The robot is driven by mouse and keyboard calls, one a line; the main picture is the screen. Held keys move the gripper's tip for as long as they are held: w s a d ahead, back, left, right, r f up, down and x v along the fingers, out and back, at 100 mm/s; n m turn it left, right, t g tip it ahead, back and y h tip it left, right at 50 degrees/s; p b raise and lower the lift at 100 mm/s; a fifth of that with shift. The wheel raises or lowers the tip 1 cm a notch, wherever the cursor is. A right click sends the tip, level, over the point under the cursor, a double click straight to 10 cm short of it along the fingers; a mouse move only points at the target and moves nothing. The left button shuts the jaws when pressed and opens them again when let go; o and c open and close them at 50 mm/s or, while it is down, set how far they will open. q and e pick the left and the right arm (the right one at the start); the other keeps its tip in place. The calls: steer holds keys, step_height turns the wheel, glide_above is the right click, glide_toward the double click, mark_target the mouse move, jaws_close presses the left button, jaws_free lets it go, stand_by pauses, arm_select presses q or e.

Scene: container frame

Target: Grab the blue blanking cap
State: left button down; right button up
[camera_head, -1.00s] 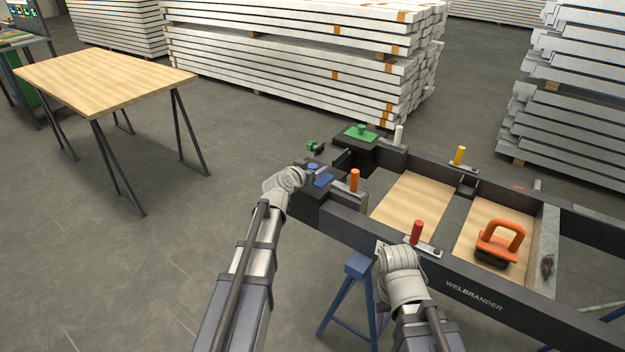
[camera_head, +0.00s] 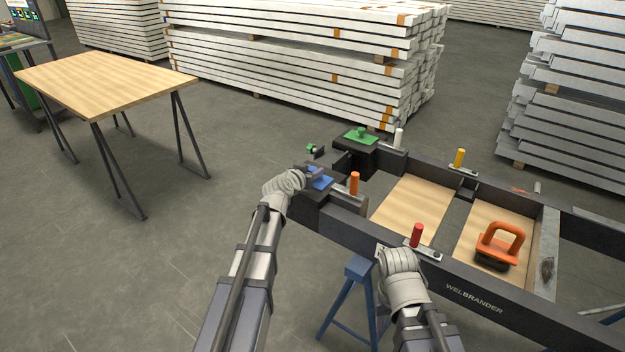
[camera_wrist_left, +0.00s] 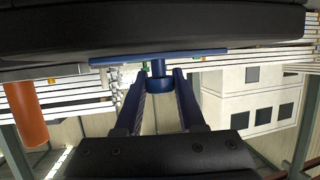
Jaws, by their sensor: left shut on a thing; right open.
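The blue blanking cap (camera_head: 321,183) is a flat plate with a round knob, on the dark left end of the frame. In the left wrist view its plate (camera_wrist_left: 185,57) lies along the dark frame body, with the knob pointing at my gripper. My left gripper (camera_head: 314,171) is shut on the knob; its blue fingers (camera_wrist_left: 160,84) stand on both sides of it in the wrist view. I cannot see a gap between plate and frame. My right gripper (camera_head: 396,252) is open, near the frame's front beam beside the red peg; its fingertips are mostly hidden by the wrist.
A green cap (camera_head: 361,135) sits on the frame's far corner. Orange (camera_head: 354,184), red (camera_head: 417,236), yellow (camera_head: 459,158) and white (camera_head: 398,138) pegs stand on the frame (camera_head: 450,292). An orange-handled tool (camera_head: 500,244) lies inside. A wooden table (camera_head: 105,78) stands left, with clear floor between.

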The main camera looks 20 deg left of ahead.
mark_target(312, 168)
arm_select(q)
steer(key=shift+r, duration=0.15)
step_height(312, 168, up, 10)
steer(key=p, duration=1)
